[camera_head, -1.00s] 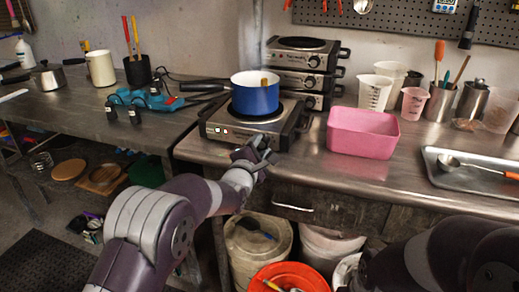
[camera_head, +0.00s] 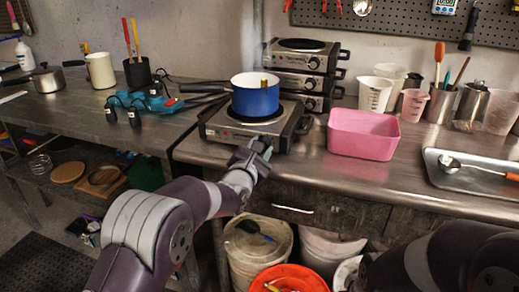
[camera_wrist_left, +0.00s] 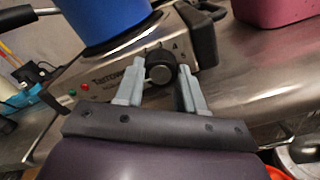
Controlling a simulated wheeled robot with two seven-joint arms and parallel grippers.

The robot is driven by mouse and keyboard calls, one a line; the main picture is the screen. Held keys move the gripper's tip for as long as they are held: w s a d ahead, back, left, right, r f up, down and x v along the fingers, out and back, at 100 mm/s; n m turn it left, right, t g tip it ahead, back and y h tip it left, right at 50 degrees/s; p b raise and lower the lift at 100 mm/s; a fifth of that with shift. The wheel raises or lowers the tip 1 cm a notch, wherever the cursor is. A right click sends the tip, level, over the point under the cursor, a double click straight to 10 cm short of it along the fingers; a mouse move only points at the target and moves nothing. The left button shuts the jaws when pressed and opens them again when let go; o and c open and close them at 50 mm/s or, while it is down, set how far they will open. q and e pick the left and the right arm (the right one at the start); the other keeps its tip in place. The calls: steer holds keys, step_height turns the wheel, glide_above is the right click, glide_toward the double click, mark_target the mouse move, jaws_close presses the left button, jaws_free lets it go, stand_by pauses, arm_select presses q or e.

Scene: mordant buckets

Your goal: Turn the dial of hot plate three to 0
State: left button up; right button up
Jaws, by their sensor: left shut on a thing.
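A hot plate (camera_head: 215,128) with a steel body stands at the bench's left end, a blue pot (camera_head: 256,98) on top. I see no number on it that marks it as three. In the left wrist view, its front panel (camera_wrist_left: 105,82) has a red and a green light and a black dial (camera_wrist_left: 160,74) with a "4" printed beside it. My left gripper (camera_wrist_left: 158,86) is shut on the dial, one finger on each side. In the head view the left gripper (camera_head: 252,152) is at the panel and hides the dial. My right gripper is out of view.
A pink bin (camera_head: 362,134) stands right of the hot plate. More hot plates (camera_head: 302,62) are stacked behind. Beakers and a tray (camera_head: 445,178) are further right. The pot's long handle (camera_head: 205,88) points left. Buckets stand below the bench front.

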arm_select(q)
steer(key=shift+f, duration=0.15)
steer(key=o, duration=1)
steer(key=shift+o, duration=0.2)
steer(key=v, duration=1.2)
steer(key=shift+s+p, duration=0.35)
steer(key=shift+a, duration=0.15)
